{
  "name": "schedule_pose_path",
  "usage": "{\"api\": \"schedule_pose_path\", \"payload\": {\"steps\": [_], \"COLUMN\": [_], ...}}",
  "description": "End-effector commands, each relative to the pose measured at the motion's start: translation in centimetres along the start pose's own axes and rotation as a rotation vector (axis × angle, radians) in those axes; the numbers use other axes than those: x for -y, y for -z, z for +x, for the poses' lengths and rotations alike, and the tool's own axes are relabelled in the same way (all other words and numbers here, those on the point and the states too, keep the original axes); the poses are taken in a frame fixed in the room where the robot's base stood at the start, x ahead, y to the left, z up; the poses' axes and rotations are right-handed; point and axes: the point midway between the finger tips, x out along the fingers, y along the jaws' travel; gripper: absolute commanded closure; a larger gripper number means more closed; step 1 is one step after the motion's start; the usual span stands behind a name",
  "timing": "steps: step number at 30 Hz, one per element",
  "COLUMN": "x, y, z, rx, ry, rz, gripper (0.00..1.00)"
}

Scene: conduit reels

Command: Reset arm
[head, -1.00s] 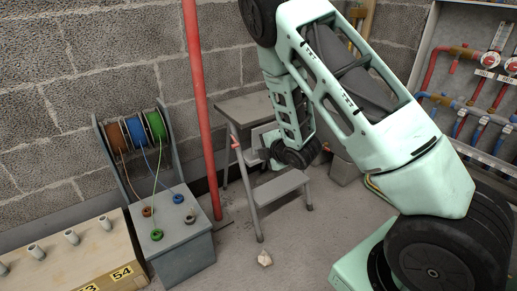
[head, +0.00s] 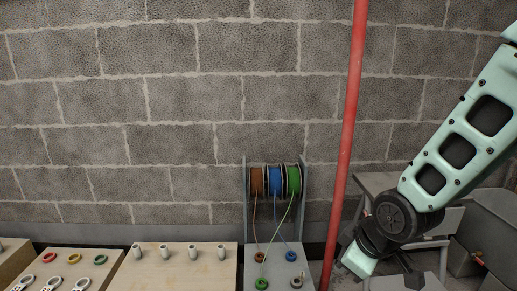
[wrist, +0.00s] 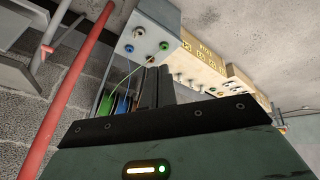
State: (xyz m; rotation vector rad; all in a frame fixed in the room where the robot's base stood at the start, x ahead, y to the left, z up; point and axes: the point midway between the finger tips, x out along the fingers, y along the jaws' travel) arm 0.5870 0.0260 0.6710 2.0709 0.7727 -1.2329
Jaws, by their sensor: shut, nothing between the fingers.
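My arm reaches in from the right of the head view, and its mint-green end hangs beside the red pole, with the fingertips not clear there. In the wrist view my gripper (wrist: 157,86) has its dark fingers together with nothing between them. A stand holds a brown reel (head: 257,182), a blue reel (head: 275,182) and a green reel (head: 293,181), to the left of my arm and apart from it. Strands run from the reels down to small rings on the grey box (head: 273,273). The wrist view shows this box (wrist: 157,17) tilted.
A red vertical pole (head: 346,130) stands between the reels and my arm; it also crosses the wrist view (wrist: 68,92). A wooden box (head: 180,262) with several grey pipe stubs and a box with coloured rings (head: 65,262) lie left. A grey table (head: 378,182) stands behind my arm.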

Motion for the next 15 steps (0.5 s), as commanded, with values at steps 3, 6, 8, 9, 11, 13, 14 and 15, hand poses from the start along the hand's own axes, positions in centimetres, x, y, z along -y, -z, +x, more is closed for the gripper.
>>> {"api": "schedule_pose_path", "payload": {"steps": [3, 6, 8, 9, 11, 13, 14, 15], "x": [5.8, 9.4, 11.3, 12.4, 13.9, 15.6, 15.8, 15.3], "y": [-0.4, -1.6, -2.5, -3.2, -4.2, -5.6, -5.7, -5.0], "z": [-4.1, -7.0, -8.5, -9.6, -11.1, -12.8, -13.7, -14.7], "rx": [0.093, 0.179, 0.230, 0.265, 0.314, 0.373, 0.391, 0.389], "ry": [0.102, 0.154, 0.173, 0.183, 0.192, 0.195, 0.195, 0.196], "rz": [0.084, 0.137, 0.161, 0.177, 0.196, 0.217, 0.225, 0.228], "gripper": [1.00, 1.00, 1.00, 1.00, 1.00, 1.00, 1.00, 1.00]}}
